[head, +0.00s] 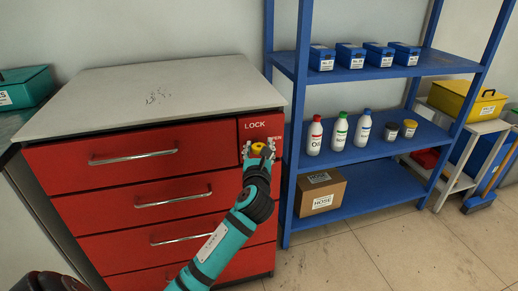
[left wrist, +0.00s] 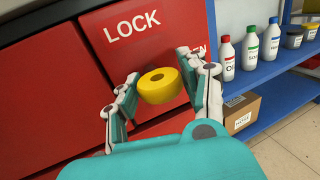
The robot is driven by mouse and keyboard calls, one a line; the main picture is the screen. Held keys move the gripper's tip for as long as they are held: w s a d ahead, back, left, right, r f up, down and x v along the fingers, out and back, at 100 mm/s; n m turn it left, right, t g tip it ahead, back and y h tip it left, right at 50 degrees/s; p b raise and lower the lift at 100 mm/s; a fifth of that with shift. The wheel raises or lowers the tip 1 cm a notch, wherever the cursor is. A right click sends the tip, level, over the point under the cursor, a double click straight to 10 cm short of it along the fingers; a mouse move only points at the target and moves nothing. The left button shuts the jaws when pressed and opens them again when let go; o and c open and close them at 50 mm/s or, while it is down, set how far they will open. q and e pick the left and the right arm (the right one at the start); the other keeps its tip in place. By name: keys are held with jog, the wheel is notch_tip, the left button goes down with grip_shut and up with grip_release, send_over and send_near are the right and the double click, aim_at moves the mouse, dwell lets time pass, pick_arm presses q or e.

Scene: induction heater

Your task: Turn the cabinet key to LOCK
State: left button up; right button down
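The yellow key (left wrist: 158,86) is a thick round knob with a hole or dark recess in its face, on the red panel at the cabinet's top right. It also shows in the head view (head: 259,148). The white word LOCK (left wrist: 132,24) is above it. A second label to its right is partly hidden by a finger; its end reads "EN". My left gripper (left wrist: 160,92) is open, with one finger on each side of the key. A gap shows at the left finger; the right finger is close, and I cannot tell if it touches.
The red cabinet (head: 125,158) has several drawers with bar handles and a grey top. A blue shelf (head: 420,140) with bottles, cans and blue boxes stands close to the right of the key. A cardboard box (head: 320,193) sits on its lower shelf.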

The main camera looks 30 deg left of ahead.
pick_arm(q)
jog(key=c, duration=0.7)
